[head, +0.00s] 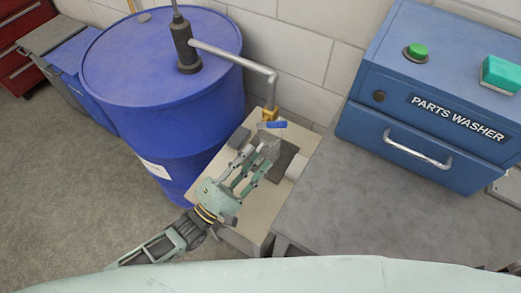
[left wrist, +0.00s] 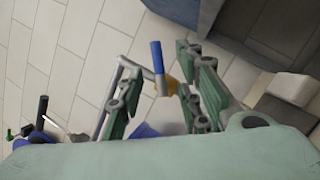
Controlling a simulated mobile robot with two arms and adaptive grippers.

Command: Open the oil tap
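The oil tap (head: 268,114) is a small brass valve at the lower end of a grey pipe that comes from the blue drum (head: 161,50). Its blue lever handle (head: 273,125) lies roughly sideways in the head view. My left gripper (head: 257,156) is open just below and in front of the tap. In the left wrist view, the blue handle (left wrist: 157,57) and the brass body (left wrist: 173,84) show between the two spread fingers. I see no clear contact with the handle. My right gripper is not in view.
A light stand (head: 212,165) below the tap holds a clear container (head: 267,146), partly hidden by my fingers, and dark items. A grey bench (head: 345,205) and a blue parts washer (head: 433,95) stand to the right. A tiled wall (head: 290,55) is behind.

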